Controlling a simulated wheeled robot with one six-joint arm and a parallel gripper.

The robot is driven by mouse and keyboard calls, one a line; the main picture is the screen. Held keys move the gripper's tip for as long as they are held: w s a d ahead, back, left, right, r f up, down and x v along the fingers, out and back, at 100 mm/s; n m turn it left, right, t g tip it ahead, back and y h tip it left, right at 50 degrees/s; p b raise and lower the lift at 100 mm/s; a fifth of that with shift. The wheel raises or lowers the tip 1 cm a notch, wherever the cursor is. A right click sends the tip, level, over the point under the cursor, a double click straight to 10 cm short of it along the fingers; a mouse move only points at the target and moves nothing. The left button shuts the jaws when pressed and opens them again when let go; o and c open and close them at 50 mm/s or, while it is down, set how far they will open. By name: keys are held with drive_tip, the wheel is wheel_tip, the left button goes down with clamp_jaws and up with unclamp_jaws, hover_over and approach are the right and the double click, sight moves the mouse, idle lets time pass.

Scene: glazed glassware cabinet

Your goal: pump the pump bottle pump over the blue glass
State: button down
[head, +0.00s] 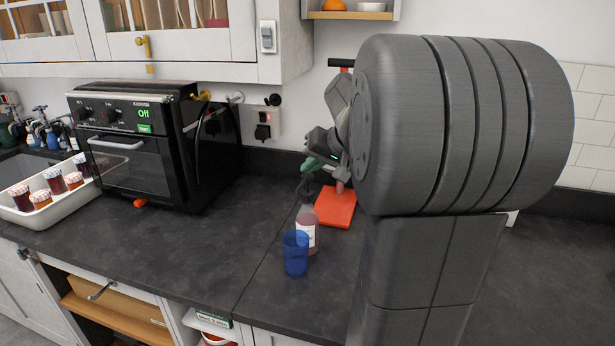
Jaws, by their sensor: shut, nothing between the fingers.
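A clear pump bottle (307,230) with pinkish contents and a white label stands upright on the dark counter. A blue glass (295,254) stands upright in front of it, overlapping its lower left in the picture. My arm covers the right of the view.
An orange-red board (336,207) lies behind the bottle. A black toaster oven (155,148) stands to the left, with a white tray (45,211) of jars beside it. The counter between oven and glass is clear. Wall cabinets (190,40) hang above.

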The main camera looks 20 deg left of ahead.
sight(312, 177)
drive_tip(key=shift+f+b, duration=0.65)
drive_tip(key=shift+f, duration=0.25)
idle(0.5)
drive_tip(key=shift+r, duration=0.1)
drive_tip(key=shift+r+p, duration=1.05)
drive_tip(key=shift+r, duration=0.35)
drive_tip(key=shift+r+p, duration=1.9)
drive_tip(key=shift+r, duration=0.65)
drive_tip(key=shift+f, duration=0.1)
